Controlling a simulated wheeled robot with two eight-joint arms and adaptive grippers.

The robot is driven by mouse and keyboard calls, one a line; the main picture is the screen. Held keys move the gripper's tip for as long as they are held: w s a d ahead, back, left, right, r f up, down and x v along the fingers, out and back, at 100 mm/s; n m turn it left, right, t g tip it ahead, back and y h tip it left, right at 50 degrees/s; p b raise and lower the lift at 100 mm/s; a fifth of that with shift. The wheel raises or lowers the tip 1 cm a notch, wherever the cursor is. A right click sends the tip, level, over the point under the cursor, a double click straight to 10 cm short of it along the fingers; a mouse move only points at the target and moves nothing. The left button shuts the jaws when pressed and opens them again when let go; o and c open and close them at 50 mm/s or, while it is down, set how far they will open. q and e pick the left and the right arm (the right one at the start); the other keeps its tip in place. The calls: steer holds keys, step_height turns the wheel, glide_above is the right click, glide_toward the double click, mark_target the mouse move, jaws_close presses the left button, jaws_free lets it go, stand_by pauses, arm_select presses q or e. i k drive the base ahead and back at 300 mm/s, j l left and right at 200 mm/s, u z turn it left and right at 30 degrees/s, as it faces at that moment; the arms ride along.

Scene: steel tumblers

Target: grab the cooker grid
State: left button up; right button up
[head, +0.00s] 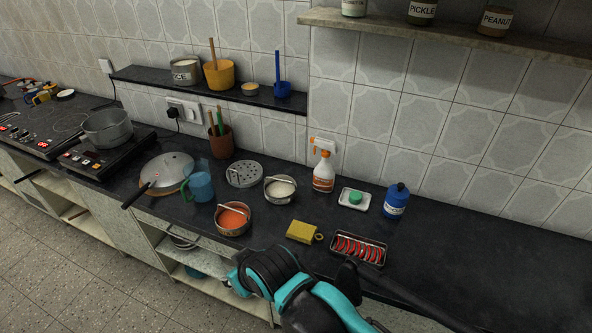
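The cooker grid appears to be a round grey plate with holes (244,173). It lies flat on the dark counter, between the brown utensil pot and a steel bowl with pale contents. Nothing covers it. A teal and black part of my arm reaches in at the bottom centre, in front of the counter and well below the grid in the picture. I cannot make out fingertips of either gripper, and nothing touches the grid.
Around the grid stand a blue jug (200,187), a brown utensil pot (221,144), a pale-filled bowl (280,189) and an orange-filled bowl (233,219).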

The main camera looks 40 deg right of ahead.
mark_target(245, 173)
steer(key=z, duration=1.05)
steer(key=i+j+z, duration=0.45)
steer(key=j, duration=0.15)
steer(key=i+j+z, duration=0.45)
steer(key=j, duration=0.25)
steer(key=j+z, duration=0.25)
steer(key=j, duration=0.1)
